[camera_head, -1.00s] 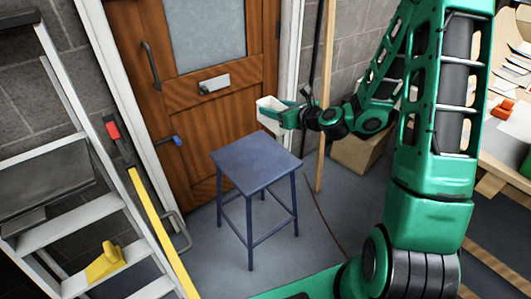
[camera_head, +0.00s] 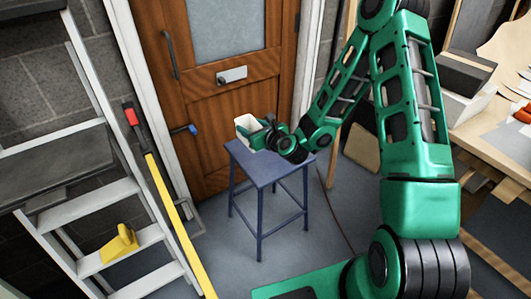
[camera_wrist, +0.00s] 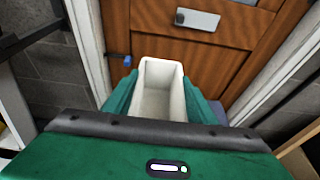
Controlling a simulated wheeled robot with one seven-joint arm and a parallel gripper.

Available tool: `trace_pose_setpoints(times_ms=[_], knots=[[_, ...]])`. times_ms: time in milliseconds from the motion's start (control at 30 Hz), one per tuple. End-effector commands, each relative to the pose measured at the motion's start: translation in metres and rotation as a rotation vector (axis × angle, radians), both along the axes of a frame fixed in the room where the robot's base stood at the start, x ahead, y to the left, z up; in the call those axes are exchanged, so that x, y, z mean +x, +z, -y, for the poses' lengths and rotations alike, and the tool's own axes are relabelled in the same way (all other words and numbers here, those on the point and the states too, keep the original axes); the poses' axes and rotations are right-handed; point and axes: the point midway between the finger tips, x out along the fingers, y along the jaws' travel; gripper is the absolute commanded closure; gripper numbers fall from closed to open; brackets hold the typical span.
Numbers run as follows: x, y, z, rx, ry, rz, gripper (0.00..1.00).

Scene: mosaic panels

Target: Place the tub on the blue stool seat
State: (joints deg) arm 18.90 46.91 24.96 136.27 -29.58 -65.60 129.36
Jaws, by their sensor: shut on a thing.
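The white tub (camera_head: 243,124) is an open-topped, narrow box. My gripper (camera_head: 262,135) is shut on it, and in the wrist view the green fingers (camera_wrist: 160,104) press its two long sides. The tub (camera_wrist: 161,70) looks upright and empty there. In the head view the tub overlaps the back left part of the blue stool seat (camera_head: 264,170). I cannot tell whether it touches the seat or hangs just above it. A small part of the seat (camera_wrist: 217,113) shows beside the right finger in the wrist view; the rest is hidden.
A wooden door (camera_head: 205,110) stands behind the stool. A stepladder (camera_head: 88,205) with a yellow object (camera_head: 119,243) on a step stands at left, beside a long yellow tool (camera_head: 172,212). A cluttered workbench (camera_head: 490,135) is at right. The seat's front is clear.

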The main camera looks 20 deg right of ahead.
Motion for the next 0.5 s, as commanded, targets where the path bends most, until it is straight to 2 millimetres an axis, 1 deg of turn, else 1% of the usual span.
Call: trace_pose_setpoints(times_ms=[33, 133, 200, 367, 500], knots=[[0.0, -0.002, -0.009, -0.001, 0.006, 0.001, 0.72], [0.001, -0.005, -0.016, 0.0, 0.005, 0.002, 0.72], [0.001, -0.007, -0.017, -0.001, 0.005, 0.001, 0.72], [0.006, -0.015, -0.009, 0.001, 0.004, -0.004, 0.72], [0.013, -0.023, 0.004, 0.002, 0.002, -0.002, 0.72]])
